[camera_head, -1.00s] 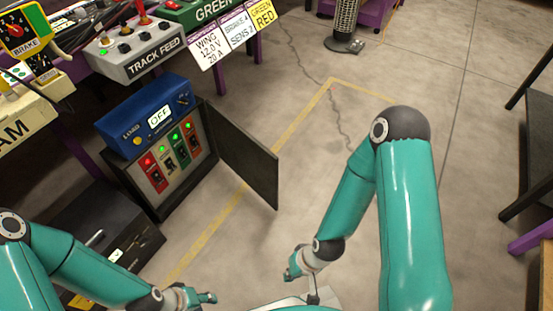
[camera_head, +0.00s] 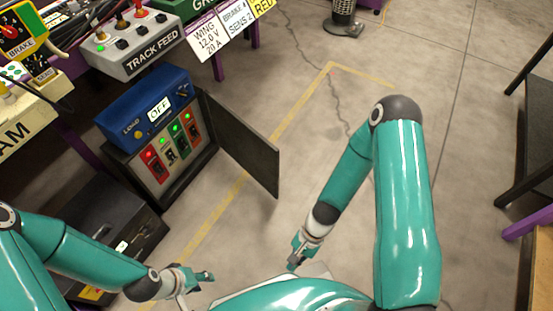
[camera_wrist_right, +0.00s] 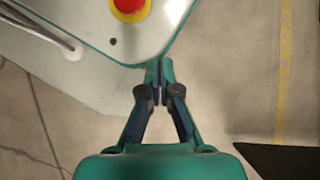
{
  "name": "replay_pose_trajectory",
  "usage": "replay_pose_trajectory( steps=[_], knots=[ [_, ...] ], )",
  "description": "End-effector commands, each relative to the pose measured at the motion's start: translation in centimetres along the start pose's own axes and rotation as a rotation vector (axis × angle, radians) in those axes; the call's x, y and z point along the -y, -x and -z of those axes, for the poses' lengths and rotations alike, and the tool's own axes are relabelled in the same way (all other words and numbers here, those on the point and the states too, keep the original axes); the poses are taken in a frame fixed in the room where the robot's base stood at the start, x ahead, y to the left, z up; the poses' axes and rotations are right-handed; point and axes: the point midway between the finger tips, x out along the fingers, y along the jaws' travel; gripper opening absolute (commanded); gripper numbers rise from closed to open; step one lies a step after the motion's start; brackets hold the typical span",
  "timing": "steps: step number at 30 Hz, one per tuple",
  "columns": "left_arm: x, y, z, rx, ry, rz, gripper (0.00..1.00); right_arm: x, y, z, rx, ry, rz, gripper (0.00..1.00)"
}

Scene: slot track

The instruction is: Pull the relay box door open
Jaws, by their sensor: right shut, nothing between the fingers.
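The relay box (camera_head: 175,150) stands low at the left, under a blue power supply (camera_head: 150,105) reading OFF. My right gripper (camera_head: 293,264) is in the lower middle, below and apart from the door. In the right wrist view its fingers (camera_wrist_right: 159,72) are shut with nothing between them. My left gripper (camera_head: 205,281) is at the lower left, below the relay box and apart from it; its finger opening is too small to tell.
A black case (camera_head: 110,235) sits on the floor left of my left gripper. The track feed panel (camera_head: 130,45) and labels hang on the bench above. A dark-legged table (camera_head: 525,150) stands at the right. The floor right of the door is clear.

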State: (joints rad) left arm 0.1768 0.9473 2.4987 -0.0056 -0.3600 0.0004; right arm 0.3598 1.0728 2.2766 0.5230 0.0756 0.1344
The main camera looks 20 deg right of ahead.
Motion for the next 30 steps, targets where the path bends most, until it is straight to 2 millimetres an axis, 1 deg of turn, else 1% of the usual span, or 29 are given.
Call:
replay_pose_trajectory(
  steps=[1,2,3,5,6,8,9,11,12,15,18,19,21,23,26,30],
  knots=[
    [-0.9,2.5,0.0,-0.001,0.0,0.0,0.4,-0.5,1.0,-0.9,0.097,-0.298,-0.023,0.0],
    [-1.1,3.2,0.0,-0.001,0.0,0.0,0.4,-0.1,1.2,-1.4,0.17,-0.458,-0.019,0.0],
    [-1.5,4.2,0.0,-0.001,0.0,0.0,0.4,0.9,1.6,-1.9,0.278,-0.676,-0.006,0.0],
    [-2.0,5.6,0.0,-0.001,0.0,0.0,0.4,3.0,2.6,-2.2,0.457,-0.987,0.024,0.0],
    [-2.3,6.4,0.0,-0.001,0.0,0.0,0.4,4.7,3.6,-1.9,0.585,-1.175,0.05,0.0],
    [-2.8,7.6,0.0,-0.001,0.0,0.0,0.4,7.2,5.5,-0.8,0.79,-1.423,0.096,0.0],
    [-3.0,8.4,0.0,-0.001,0.0,0.0,0.4,8.7,7.0,0.5,0.929,-1.561,0.131,0.0],
    [-3.4,9.3,0.0,-0.001,0.0,0.0,0.4,10.3,9.2,2.7,1.133,-1.721,0.185,0.0],
    [-3.5,9.8,0.0,-0.001,0.0,0.0,0.4,11.0,10.7,4.3,1.262,-1.799,0.22,0.0],
    [-3.9,10.7,-0.1,-0.001,0.0,0.0,0.4,11.7,13.9,7.9,1.528,-1.913,0.298,0.0],
    [-4.0,11.1,-0.1,0.0,0.0,0.0,0.4,11.6,15.9,10.2,1.698,-1.952,0.348,0.0],
    [-4.0,11.2,-0.1,0.0,0.0,0.0,0.4,11.6,16.2,10.6,1.728,-1.955,0.356,0.0],
    [-4.0,11.2,-0.1,0.0,0.0,0.0,0.4,11.8,16.6,11.2,1.77,-1.958,0.368,0.0],
    [-4.0,11.1,-0.1,0.0,0.0,0.0,0.4,12.2,16.6,11.3,1.781,-1.96,0.37,0.0],
    [-4.0,11.0,-0.1,0.0,0.0,0.0,0.4,13.4,16.4,11.2,1.779,-1.958,0.367,0.0],
    [-3.9,10.8,-0.1,0.0,0.0,0.0,0.4,15.9,16.1,10.8,1.776,-1.956,0.367,0.0]
  ],
)
